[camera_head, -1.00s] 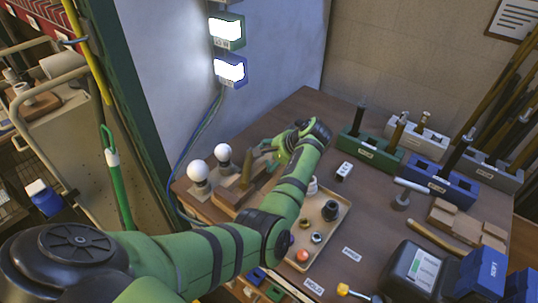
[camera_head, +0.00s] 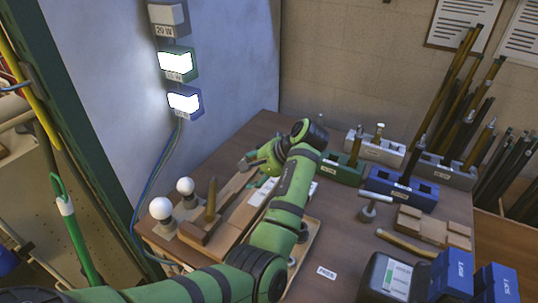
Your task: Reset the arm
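My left arm comes in from the lower left and reaches across the table (camera_head: 335,240). My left gripper (camera_head: 257,168) is over the back left part of the table, behind and to the right of the wooden stand with an upright peg (camera_head: 210,200). Its fingers point left. They are small and partly blend with the green wrist, so their opening cannot be made out. No held object is clear. My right gripper is not in view.
Two white bulbs (camera_head: 161,208) stand at the table's left edge. My arm partly covers a tray (camera_head: 311,250). A green block (camera_head: 342,170), a blue block (camera_head: 402,189) and a mallet (camera_head: 368,207) stand to the right. Lit boxes (camera_head: 184,102) hang on the wall.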

